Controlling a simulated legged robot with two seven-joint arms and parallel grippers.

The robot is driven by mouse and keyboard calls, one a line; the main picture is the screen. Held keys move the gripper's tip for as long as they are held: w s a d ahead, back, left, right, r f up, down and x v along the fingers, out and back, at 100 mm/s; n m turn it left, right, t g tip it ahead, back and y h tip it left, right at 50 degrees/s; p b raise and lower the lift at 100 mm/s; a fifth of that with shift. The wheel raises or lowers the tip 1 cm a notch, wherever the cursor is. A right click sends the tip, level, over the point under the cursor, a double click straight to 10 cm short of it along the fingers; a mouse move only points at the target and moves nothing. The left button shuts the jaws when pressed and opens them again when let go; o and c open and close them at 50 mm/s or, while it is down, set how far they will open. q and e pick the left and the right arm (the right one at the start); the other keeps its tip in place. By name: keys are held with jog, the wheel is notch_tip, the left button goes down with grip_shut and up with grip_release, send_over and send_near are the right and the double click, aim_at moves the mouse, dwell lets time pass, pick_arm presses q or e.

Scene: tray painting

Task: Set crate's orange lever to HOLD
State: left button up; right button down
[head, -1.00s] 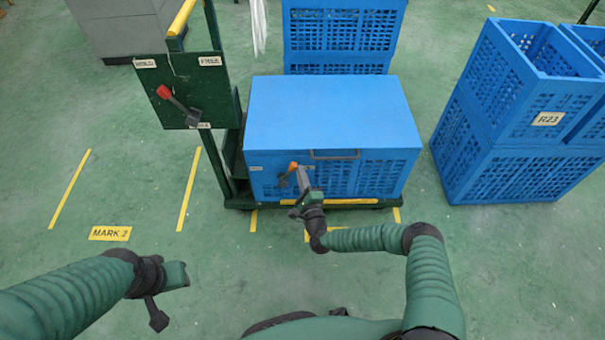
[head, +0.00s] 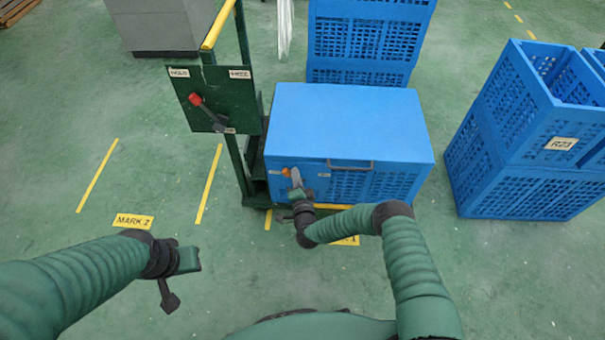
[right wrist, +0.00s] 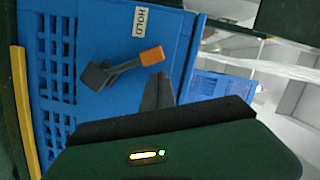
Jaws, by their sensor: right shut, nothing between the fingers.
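The blue lidded crate (head: 349,120) stands on a cart. Its orange-tipped lever (head: 286,171) is at the left of its front face, beside a small label. In the right wrist view the lever (right wrist: 151,56) has a dark arm and base, and the label (right wrist: 140,21) reads HOLD. The orange tip is near the label, slightly apart from it. My right gripper (head: 296,176) is shut and empty, just right of the lever. Its fingertips (right wrist: 161,88) are close to the tip; contact is unclear. My left gripper (head: 187,260) is at lower left, far from the crate; its jaw state is unclear.
The cart's green panel (head: 236,97) carries a red-knobbed lever (head: 196,100) and labels, left of the crate. Stacked blue crates (head: 520,180) marked R23 stand right; another stack (head: 370,40) is behind. The floor (head: 95,245) at left is clear.

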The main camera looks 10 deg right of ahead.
jog(key=shift+w+a+f+n, duration=0.1)
jog(key=shift+w+a+n, duration=0.1)
jog(key=shift+a+n, duration=0.5)
jog(key=shift+a, duration=0.15)
